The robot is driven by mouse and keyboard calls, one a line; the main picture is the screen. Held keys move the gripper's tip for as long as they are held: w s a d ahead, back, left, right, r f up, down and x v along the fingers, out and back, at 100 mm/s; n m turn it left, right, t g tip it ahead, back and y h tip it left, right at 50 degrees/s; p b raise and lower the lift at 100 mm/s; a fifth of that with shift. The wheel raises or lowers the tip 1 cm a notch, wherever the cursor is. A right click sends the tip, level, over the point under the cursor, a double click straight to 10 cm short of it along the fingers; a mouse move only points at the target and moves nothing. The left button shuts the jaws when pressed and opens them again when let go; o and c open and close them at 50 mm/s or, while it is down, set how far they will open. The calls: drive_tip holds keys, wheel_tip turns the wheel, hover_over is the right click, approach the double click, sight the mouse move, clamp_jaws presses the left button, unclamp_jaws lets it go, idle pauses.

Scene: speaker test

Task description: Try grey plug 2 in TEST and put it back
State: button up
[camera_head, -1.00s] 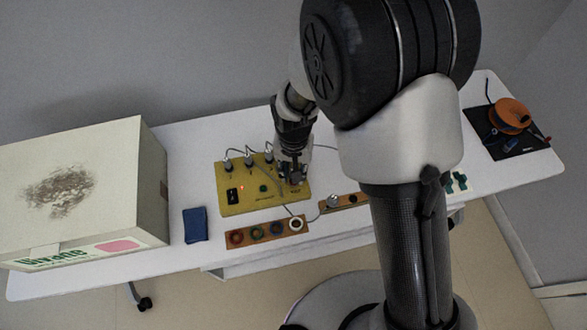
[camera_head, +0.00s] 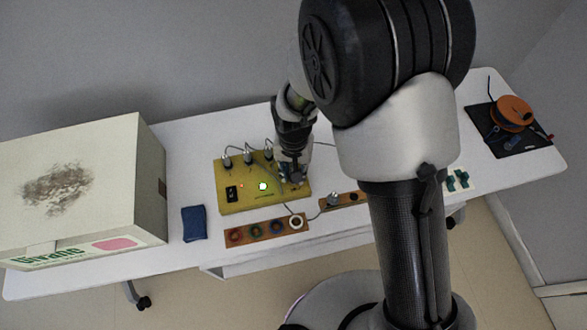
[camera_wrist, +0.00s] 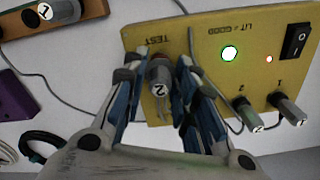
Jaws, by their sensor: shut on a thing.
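The yellow test box (camera_head: 238,204) stands on the white table, its red light lit and its green lamp (camera_head: 263,187) brightly lit. In the wrist view the lamp (camera_wrist: 229,54) is beside the upside-down text "LIT = GOOD". Grey plug 2 (camera_wrist: 159,72) is at the TEST label on the box, its lower end seemingly in the socket, which it hides. My gripper (camera_wrist: 160,92) is shut on this plug, with a blue-padded finger on each side. In the head view my gripper (camera_head: 292,174) is at the box's right end, and the plug is hidden.
Other grey plugs (camera_wrist: 288,110) with cables stand in the box beside the black switch (camera_wrist: 297,41). A wooden holder (camera_wrist: 16,30) carries a plug marked 1. A strip with coloured rings (camera_head: 265,232) lies in front. A large carton (camera_head: 85,190) fills the left; an orange reel (camera_head: 514,112) is far right.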

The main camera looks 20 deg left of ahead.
drive_tip(key=o, duration=1)
drive_tip(key=shift+c, duration=0.2)
drive_tip(key=shift+r+p, duration=2.85)
drive_tip(key=shift+r, duration=0.9)
